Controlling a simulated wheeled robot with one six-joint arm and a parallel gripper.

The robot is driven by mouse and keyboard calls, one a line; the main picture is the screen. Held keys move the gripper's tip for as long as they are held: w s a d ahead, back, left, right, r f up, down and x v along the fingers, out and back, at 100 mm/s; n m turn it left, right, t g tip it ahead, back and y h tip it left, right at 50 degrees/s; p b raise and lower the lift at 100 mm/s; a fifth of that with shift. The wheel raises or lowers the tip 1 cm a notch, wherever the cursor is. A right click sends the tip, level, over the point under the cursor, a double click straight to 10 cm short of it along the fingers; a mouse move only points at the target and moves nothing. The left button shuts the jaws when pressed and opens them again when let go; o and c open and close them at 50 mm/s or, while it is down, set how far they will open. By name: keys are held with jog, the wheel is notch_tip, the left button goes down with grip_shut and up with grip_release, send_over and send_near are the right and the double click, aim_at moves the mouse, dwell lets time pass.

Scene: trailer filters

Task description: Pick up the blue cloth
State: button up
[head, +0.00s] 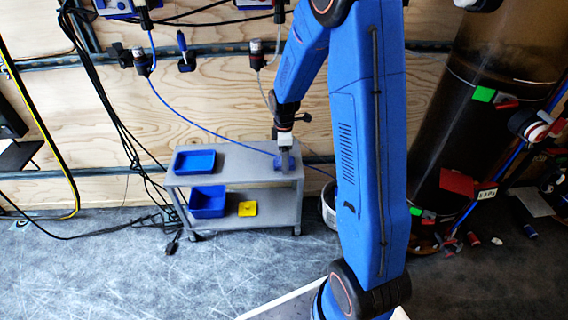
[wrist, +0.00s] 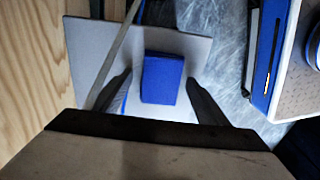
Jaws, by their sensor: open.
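The blue cloth (wrist: 163,78) looks like a folded block in the wrist view and lies on the top shelf of the grey cart (head: 240,161). In the head view the cloth (head: 279,163) is a small blue patch at the shelf's right end, partly hidden by my gripper (head: 286,160). In the wrist view my gripper (wrist: 159,77) is open, with one dark finger on each side of the cloth. Gaps show between the fingers and the cloth. I cannot tell how far the fingertips are above the shelf.
A blue tray (head: 195,153) sits at the left of the top shelf. A blue bin (head: 207,203) and a yellow item (head: 247,209) are on the lower shelf. A plywood wall (head: 225,100) stands behind; a blue hose and dark cables hang before it. Floor (head: 130,275) is clear in front.

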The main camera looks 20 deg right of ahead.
jog(key=shift+f, duration=0.2)
jog(key=c, duration=1.1)
notch_tip(320, 180, up, 10)
jog(key=shift+r, duration=0.1)
jog(key=o, duration=0.5)
jog(key=shift+c, duration=0.2)
jog(key=c, duration=0.4)
jog(key=shift+s, duration=0.1)
